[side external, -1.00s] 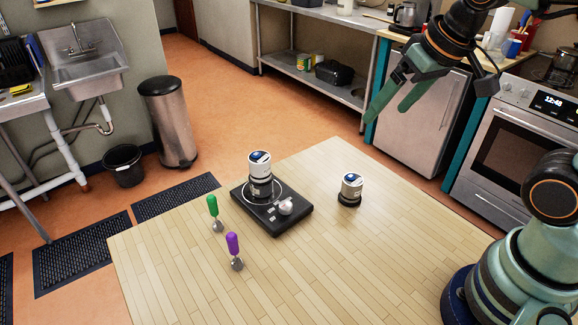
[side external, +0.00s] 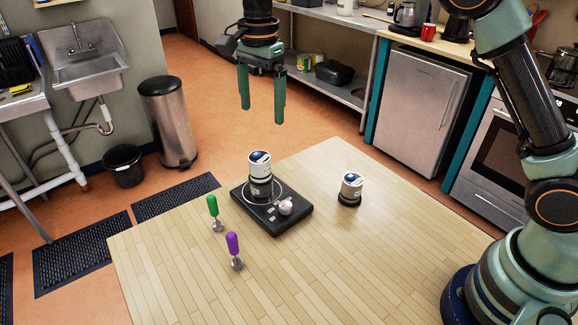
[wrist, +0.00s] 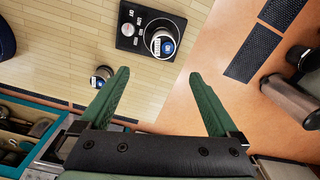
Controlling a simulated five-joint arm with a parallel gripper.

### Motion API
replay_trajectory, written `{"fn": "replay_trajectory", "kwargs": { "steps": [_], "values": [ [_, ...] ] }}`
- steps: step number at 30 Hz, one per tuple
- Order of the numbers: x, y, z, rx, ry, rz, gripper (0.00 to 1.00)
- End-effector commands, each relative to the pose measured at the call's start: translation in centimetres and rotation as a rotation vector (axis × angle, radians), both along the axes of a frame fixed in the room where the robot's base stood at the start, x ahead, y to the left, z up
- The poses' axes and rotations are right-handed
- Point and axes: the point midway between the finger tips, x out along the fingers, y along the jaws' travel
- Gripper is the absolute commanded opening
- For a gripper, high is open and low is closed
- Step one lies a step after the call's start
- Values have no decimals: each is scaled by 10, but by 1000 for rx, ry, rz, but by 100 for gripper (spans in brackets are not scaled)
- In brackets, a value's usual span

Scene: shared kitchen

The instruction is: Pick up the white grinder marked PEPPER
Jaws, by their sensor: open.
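Two similar white-and-black grinders with blue marks on top are in view. One grinder (side external: 260,170) stands upright on a black hot plate (side external: 298,221); the wrist view shows this grinder (wrist: 163,44) near the top. The other grinder (side external: 351,187) stands upright on the bare table to its right; it also shows in the wrist view (wrist: 101,76), left of my left finger. The lettering is too small to read, so I cannot tell which is marked PEPPER. My gripper (side external: 262,114) is open and empty, pointing down, well above the table. It shows in the wrist view (wrist: 159,74).
The table's right and front parts are clear. A knob (side external: 286,207) sits on the hot plate's front.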

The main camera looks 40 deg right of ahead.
Motion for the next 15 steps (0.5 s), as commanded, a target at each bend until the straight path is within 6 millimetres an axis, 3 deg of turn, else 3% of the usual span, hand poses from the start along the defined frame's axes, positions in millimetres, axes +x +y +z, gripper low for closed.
{"fn": "replay_trajectory", "kwargs": {
  "steps": [8, 15],
  "values": [
    [7, 13, -24, -9, 33, -93, 97],
    [6, 12, -64, -9, 33, -92, 97]
  ]
}}
